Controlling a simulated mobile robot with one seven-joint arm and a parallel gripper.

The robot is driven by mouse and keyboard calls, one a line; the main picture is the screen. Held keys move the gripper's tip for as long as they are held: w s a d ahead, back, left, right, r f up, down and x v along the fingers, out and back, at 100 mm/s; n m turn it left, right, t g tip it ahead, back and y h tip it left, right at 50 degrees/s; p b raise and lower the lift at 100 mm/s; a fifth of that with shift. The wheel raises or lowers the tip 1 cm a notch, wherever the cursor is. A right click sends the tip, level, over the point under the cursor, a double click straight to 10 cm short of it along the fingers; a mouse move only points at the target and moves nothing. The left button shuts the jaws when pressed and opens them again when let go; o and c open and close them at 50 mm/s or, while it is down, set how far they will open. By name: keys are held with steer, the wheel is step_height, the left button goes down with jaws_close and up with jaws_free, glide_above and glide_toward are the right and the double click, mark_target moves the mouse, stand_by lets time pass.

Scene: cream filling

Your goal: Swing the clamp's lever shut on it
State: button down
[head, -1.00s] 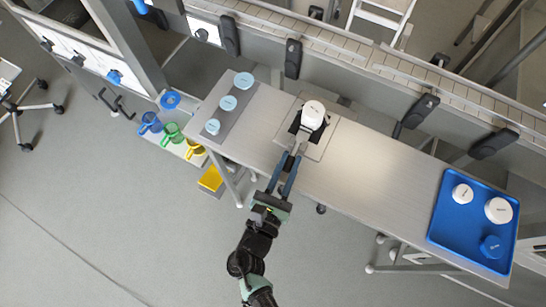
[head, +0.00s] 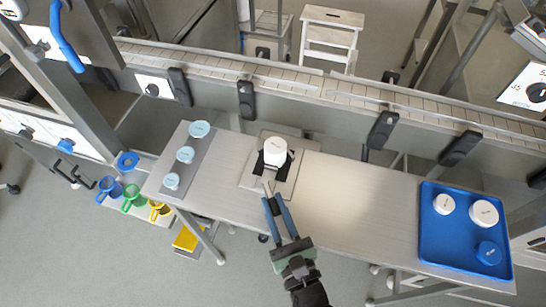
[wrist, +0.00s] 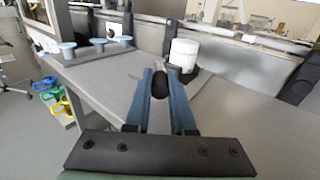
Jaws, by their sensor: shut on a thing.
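A white tub (head: 275,150) stands upright in the black clamp (head: 259,168) on a square plate on the steel table. The clamp's lever (head: 266,186) points out from the clamp towards the table's front edge. My gripper (head: 270,199) has its two blue fingers on the lever's end. In the wrist view, the fingers of my gripper (wrist: 160,77) close around the lever's dark rounded knob (wrist: 159,86), with the white tub (wrist: 183,54) just beyond. The fingers partly hide the clamp there, so its contact with the tub cannot be told.
A blue tray (head: 462,254) with two white tubs and a blue one lies at the table's right end. Several light-blue-topped items stand on a grey mat (head: 199,165) at the left. Coloured jugs (head: 133,197) sit lower left. A conveyor (head: 330,85) runs behind the table.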

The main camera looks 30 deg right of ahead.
stand_by(0.3)
steer(key=c, duration=0.8)
jaws_free()
steer(key=shift+o, duration=0.2)
steer(key=s+a+b, duration=0.2)
steer(key=s, duration=1)
steer(key=shift+s, duration=0.4)
